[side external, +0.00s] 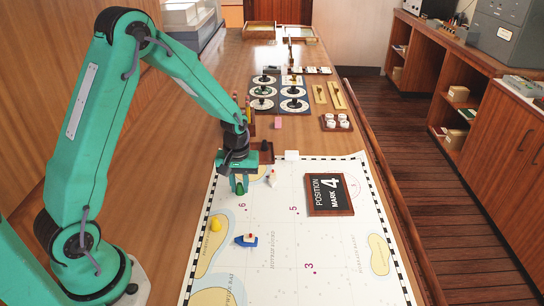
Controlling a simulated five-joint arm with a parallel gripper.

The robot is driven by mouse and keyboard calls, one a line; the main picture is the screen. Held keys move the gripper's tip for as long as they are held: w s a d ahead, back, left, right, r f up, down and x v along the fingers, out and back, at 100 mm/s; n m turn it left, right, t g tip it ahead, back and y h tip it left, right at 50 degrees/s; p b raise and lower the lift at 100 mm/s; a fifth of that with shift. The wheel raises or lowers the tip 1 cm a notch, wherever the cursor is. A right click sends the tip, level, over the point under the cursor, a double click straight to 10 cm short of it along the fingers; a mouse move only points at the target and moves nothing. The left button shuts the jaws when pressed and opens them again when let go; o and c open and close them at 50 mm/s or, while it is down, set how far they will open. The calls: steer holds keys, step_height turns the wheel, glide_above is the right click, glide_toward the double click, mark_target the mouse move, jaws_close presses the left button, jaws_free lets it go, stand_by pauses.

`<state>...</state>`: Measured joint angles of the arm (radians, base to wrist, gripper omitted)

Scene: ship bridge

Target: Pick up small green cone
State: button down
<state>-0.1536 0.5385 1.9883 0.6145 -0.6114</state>
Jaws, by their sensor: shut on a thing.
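The small green cone (240,190) is at the tip of my gripper (240,184), over the upper left part of the white sea chart (262,275). My gripper points down and is shut on the cone. The fingers hide the cone's upper part. I cannot tell whether the cone's base touches the chart or is just above it.
A yellow piece (215,224) and a blue and white toy boat (246,240) are on the chart nearer the camera. A small white and red piece (272,177) is close right of my gripper. A dark "POSITION MARK 4" plaque (329,194) lies further right. The chart's middle is clear.

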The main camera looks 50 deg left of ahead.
mark_target(240, 183)
steer(key=shift+r, duration=0.1)
steer(key=shift+r, duration=0.85)
step_height(240, 183, up, 2)
steer(key=shift+r, duration=0.25)
steer(key=s+d+r, duration=0.4)
steer(key=d+r, duration=0.2)
steer(key=d, duration=0.4)
steer(key=shift+s+d+r, duration=0.2)
steer(key=shift+d+r, duration=0.1)
steer(key=shift+d, duration=0.1)
steer(key=shift+w, duration=0.15)
steer(key=w+a+n, duration=1)
steer(key=w+a, duration=0.3)
steer(key=w, duration=0.4)
steer(key=shift+w+a+r, duration=0.2)
steer(key=shift+a+r, duration=0.05)
steer(key=shift+r, duration=0.15)
